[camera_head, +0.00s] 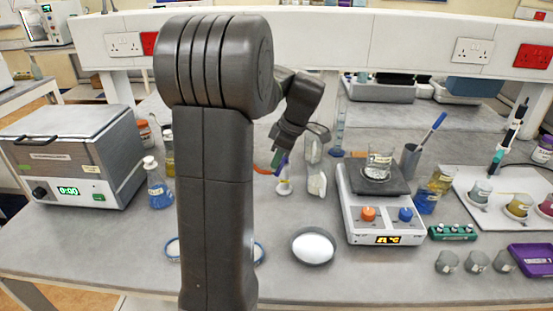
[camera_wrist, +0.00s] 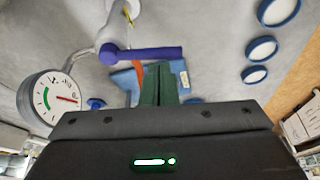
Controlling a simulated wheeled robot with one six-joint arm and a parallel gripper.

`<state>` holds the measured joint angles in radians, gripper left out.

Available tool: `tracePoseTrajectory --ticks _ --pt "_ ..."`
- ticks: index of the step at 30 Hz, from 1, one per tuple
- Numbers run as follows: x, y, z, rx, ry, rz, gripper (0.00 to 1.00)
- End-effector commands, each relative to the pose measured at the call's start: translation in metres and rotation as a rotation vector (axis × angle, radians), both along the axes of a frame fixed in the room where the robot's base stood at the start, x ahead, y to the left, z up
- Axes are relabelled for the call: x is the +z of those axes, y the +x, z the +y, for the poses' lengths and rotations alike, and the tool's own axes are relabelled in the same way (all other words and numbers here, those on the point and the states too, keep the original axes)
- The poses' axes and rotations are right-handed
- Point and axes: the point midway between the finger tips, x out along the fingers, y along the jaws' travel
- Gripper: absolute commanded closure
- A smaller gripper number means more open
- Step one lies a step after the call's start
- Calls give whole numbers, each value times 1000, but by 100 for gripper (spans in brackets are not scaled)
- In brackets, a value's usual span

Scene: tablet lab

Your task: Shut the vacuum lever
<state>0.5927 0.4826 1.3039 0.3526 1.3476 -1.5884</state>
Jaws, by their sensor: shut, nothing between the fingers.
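The vacuum lever is a purple bar (camera_wrist: 145,53) in the wrist view. It points right from a joint on a grey metal pipe (camera_wrist: 112,28), at an angle to the pipe. A round gauge (camera_wrist: 62,98) with green and red marks sits at the pipe's lower left end. My gripper (camera_wrist: 159,72) has green fingers, shut and empty, with tips just below the lever's middle in the picture; I cannot tell whether they touch it. In the head view my gripper (camera_head: 277,158) hangs over the bench by a small purple part of the lever (camera_head: 282,165). My arm hides the gauge there.
An orange tube (camera_wrist: 137,70) and a blue labelled thing lie close behind the fingers. Blue-rimmed dishes (camera_wrist: 262,48) lie to the right. In the head view, a white powder dish (camera_head: 313,246), a hotplate (camera_head: 382,220) and a blue flask (camera_head: 158,190) stand nearby.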

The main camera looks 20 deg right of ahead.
Motion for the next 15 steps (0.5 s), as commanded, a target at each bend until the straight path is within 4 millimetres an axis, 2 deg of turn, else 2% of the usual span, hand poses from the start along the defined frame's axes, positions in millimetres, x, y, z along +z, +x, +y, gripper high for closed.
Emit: tracePoseTrajectory --ticks 15 --pt "0 12 -9 -1 0 0 100"
